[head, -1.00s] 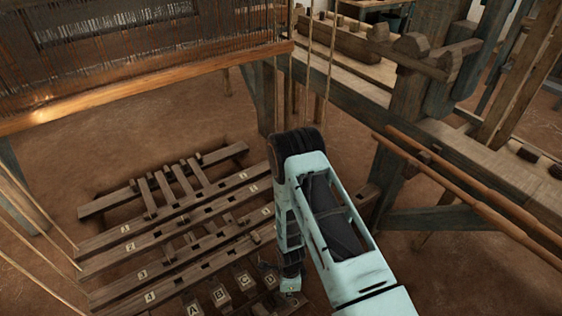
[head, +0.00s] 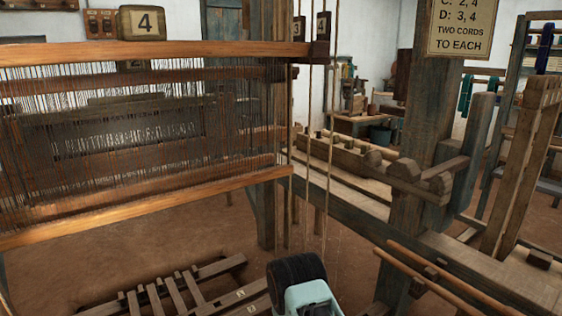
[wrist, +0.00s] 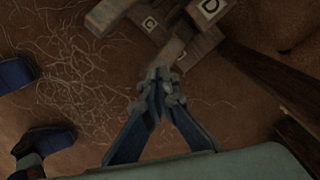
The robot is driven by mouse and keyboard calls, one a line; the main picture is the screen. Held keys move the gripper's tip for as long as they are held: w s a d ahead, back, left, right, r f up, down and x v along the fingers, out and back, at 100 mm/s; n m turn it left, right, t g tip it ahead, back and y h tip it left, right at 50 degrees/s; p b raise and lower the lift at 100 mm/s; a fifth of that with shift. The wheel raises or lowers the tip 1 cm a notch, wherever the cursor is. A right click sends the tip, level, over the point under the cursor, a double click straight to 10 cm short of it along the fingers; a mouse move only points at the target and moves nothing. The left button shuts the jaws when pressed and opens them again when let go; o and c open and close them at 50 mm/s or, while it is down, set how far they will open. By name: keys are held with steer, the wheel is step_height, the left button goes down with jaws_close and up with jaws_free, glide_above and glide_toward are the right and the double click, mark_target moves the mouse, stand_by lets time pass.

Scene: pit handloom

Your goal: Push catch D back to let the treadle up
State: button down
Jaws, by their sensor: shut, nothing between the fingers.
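In the wrist view a wooden block marked D (wrist: 209,9) stands at the top edge, with a block marked C (wrist: 150,22) to its left. A plain wooden piece (wrist: 197,46) adjoins the D block on its lower side. I cannot tell which part is the movable catch. My gripper (wrist: 158,82) is shut and empty, its fingertips just below these blocks in the picture. Whether they touch the wood is unclear.
The loom's orange beam (head: 150,205) and heddles (head: 140,110) fill the left. Cords (head: 330,130) hang near the middle. A post (head: 425,120) bears a sign (head: 461,25) reading "C: 2, 4, D: 3, 4". A dark beam (wrist: 265,75) lies right in the wrist view.

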stand_by(0.3)
steer(key=shift+f+b, duration=0.75)
steer(key=shift+f, duration=0.1)
steer(key=shift+s+d+f+b, duration=0.2)
steer(key=shift+s+f+b, duration=0.1)
steer(key=shift+f, duration=0.25)
steer(key=shift+s+d+f+b, duration=0.2)
steer(key=shift+s+f, duration=0.1)
steer(key=shift+f, duration=0.3)
steer(key=shift+s+d+f+b, duration=0.2)
steer(key=shift+s+f, duration=0.1)
steer(key=shift+f, duration=0.25)
steer(key=shift+r, duration=0.15)
step_height(320, 180, up, 6)
steer(key=s+p, duration=0.1)
steer(key=p, duration=0.3)
steer(key=shift+d+p, duration=0.35)
steer(key=shift+d, duration=0.1)
